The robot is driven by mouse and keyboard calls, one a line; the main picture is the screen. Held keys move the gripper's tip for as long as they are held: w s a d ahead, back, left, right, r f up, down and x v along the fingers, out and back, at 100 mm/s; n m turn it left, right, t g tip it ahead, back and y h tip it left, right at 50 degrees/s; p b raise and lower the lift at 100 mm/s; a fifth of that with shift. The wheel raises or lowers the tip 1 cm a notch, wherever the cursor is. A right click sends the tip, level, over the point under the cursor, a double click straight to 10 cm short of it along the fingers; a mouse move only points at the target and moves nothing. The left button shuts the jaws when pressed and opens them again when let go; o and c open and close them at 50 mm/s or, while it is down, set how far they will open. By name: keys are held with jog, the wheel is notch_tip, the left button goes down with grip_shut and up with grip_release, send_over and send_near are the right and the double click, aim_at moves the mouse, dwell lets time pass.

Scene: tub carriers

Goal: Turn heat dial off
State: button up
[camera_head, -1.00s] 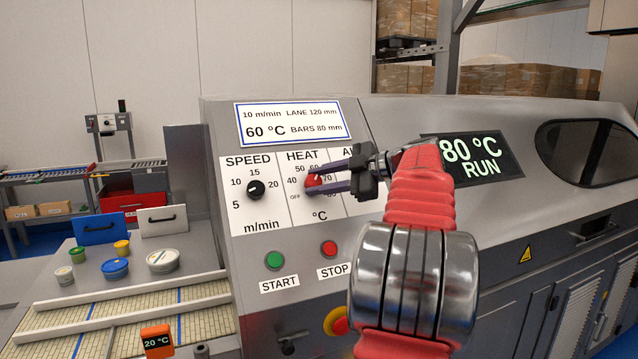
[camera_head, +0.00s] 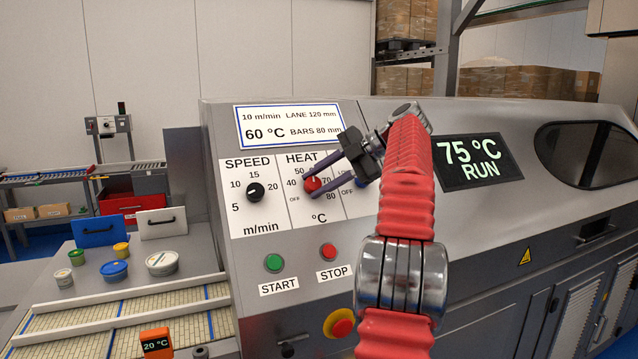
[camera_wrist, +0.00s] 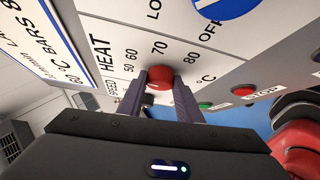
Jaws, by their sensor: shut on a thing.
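The red heat dial (camera_head: 313,184) sits on the white HEAT scale of the sloped machine panel, with marks from OFF through 40, 50, 70 and 80. My gripper (camera_head: 312,181) reaches in from the right and its two dark fingers are shut on the dial, one above and one below. In the wrist view the dial (camera_wrist: 159,79) shows between the fingertips. The dial's pointer is hidden or too small to read. The dark display (camera_head: 474,161) reads 75 °C RUN.
The black speed dial (camera_head: 255,191) is just left of the heat dial. The green START button (camera_head: 274,263) and red STOP button (camera_head: 328,252) lie below. A red and yellow knob (camera_head: 339,323) is lower down. Several tubs stand left, near the belt.

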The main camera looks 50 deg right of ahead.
jog(key=shift+a+f+n+g, duration=0.1)
jog(key=shift+f+n+g, duration=0.05)
jog(key=shift+n+g, duration=0.5)
dwell(0.3)
jog(key=o, duration=1)
jog(key=shift+o, duration=0.2)
jog(key=shift+s+m+t, duration=0.1)
jog(key=shift+m+t, duration=1.05)
jog(key=shift+m, duration=0.3)
